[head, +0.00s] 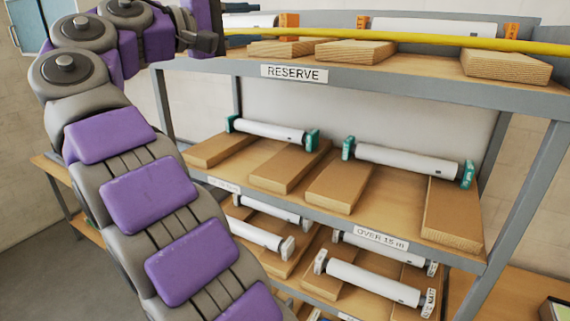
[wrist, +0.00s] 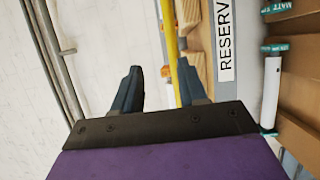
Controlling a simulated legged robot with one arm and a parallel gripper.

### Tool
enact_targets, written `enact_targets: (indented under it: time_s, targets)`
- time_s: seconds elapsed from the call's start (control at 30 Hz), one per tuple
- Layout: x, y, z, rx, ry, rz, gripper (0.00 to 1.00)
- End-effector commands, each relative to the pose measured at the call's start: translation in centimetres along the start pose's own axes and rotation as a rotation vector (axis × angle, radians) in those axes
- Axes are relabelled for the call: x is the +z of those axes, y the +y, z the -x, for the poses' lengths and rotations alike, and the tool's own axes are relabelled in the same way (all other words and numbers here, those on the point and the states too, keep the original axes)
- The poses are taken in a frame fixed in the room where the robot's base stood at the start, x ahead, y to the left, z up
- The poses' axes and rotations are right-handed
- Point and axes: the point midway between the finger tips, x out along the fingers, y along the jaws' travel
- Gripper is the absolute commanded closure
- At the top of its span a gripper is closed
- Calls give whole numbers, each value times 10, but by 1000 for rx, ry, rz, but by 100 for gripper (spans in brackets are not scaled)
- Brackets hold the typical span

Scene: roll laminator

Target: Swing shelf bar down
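The yellow shelf bar (head: 420,39) lies nearly level across the front of the top shelf, before the rolls. Its left end is hidden near my gripper (head: 212,42), at the upper left of the head view. In the wrist view my gripper (wrist: 158,66) has its two dark fingers spread apart. The bar (wrist: 171,45) shows there as an upright yellow strip, close to the right finger and inside the gap as pictured. I see no finger closed on it. I cannot tell whether bar and finger touch, or how deep the bar lies.
The grey shelf rack (head: 330,75) holds white rolls on wooden blocks on several levels. A RESERVE label (head: 294,73) is on the top shelf edge, with an OVER 15 m label (head: 381,237) below. Bare floor (head: 50,275) shows at the lower left.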

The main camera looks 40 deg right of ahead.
Motion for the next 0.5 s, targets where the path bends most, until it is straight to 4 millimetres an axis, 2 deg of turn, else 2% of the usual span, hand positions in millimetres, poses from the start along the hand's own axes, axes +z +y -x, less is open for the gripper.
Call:
enact_targets:
  time_s: [0.4,0.43,0.5]
  targets:
    - [-1,-2,48,-11,-3,2,58]
    - [-1,-2,51,-12,-2,3,58]
    - [-2,-14,44,-34,11,24,58]
